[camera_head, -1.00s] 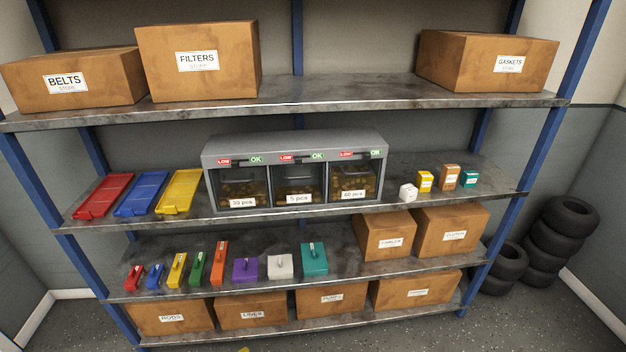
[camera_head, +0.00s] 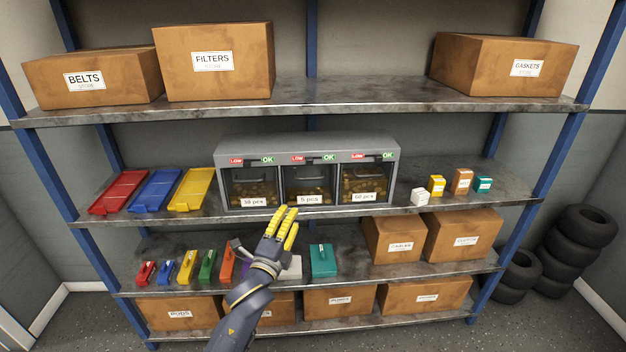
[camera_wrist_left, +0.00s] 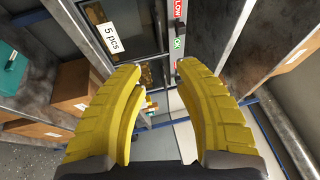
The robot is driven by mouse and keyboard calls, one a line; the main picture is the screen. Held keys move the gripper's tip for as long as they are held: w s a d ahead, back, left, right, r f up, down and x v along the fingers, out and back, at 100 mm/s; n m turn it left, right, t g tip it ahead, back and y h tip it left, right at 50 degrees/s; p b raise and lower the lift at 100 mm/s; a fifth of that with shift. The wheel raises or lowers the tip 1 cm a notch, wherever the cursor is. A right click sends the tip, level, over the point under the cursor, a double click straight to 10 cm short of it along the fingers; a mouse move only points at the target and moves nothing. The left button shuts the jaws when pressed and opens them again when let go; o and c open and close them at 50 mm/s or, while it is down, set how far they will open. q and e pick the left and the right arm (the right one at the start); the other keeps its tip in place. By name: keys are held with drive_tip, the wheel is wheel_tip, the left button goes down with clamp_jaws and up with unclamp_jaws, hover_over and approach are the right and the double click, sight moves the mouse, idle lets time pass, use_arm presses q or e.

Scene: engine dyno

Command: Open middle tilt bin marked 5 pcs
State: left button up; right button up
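The grey tilt-bin unit (camera_head: 308,144) stands on the middle shelf with three clear-fronted bins. The middle bin (camera_head: 309,185) is labelled "5 pcs", holds small brownish parts, and its front sits upright like its neighbours. In the left wrist view its label (camera_wrist_left: 111,38) shows at upper left, turned sideways. My left gripper (camera_head: 287,216), with yellow fingers, is in front of and below the middle bin, near the shelf edge, and looks apart from it. In the left wrist view the gripper (camera_wrist_left: 160,75) is open, with nothing between its fingers. My right gripper is not in view.
Bins labelled "30 pcs" (camera_head: 253,188) and "60 pcs" (camera_head: 365,184) flank the middle one. Red, blue and yellow trays (camera_head: 190,190) lie left; small boxes (camera_head: 462,182) stand right. My left arm covers part of the lower shelf's coloured items.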

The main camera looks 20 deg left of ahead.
sight(310, 179)
use_arm(q)
drive_tip(key=w+r, duration=0.1)
drive_tip(key=w, duration=0.4)
drive_tip(key=w+r, duration=0.1)
drive_tip(key=w, duration=1.1)
drive_tip(key=shift+d+r, duration=0.35)
drive_tip(key=shift+r, duration=0.05)
drive_tip(key=shift+o, duration=0.3)
clamp_jaws()
